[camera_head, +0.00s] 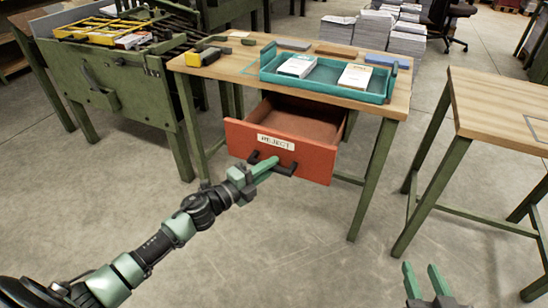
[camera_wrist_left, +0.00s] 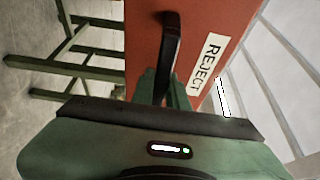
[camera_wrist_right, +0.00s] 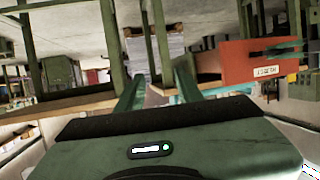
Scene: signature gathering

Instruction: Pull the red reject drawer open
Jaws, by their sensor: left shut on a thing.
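The red reject drawer (camera_head: 312,158) hangs under the wooden table, pulled well out, with its empty-looking inside showing. Its front carries a white REJECT label (camera_head: 276,142) and a black handle (camera_head: 285,170). My left gripper (camera_head: 262,168) is at the drawer front, shut on the handle. In the left wrist view the black handle (camera_wrist_left: 171,50) runs down between the fingers, beside the REJECT label (camera_wrist_left: 208,62). My right gripper (camera_head: 427,280) is low at the right, fingers apart and empty. The drawer front also shows in the right wrist view (camera_wrist_right: 250,62).
The wooden table (camera_head: 240,68) bears a teal tray (camera_head: 330,88) with two paper stacks. A green machine (camera_head: 120,90) with a yellow frame stands left. Another wooden table (camera_head: 500,110) stands right. The floor (camera_head: 300,245) in front of the drawer is clear.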

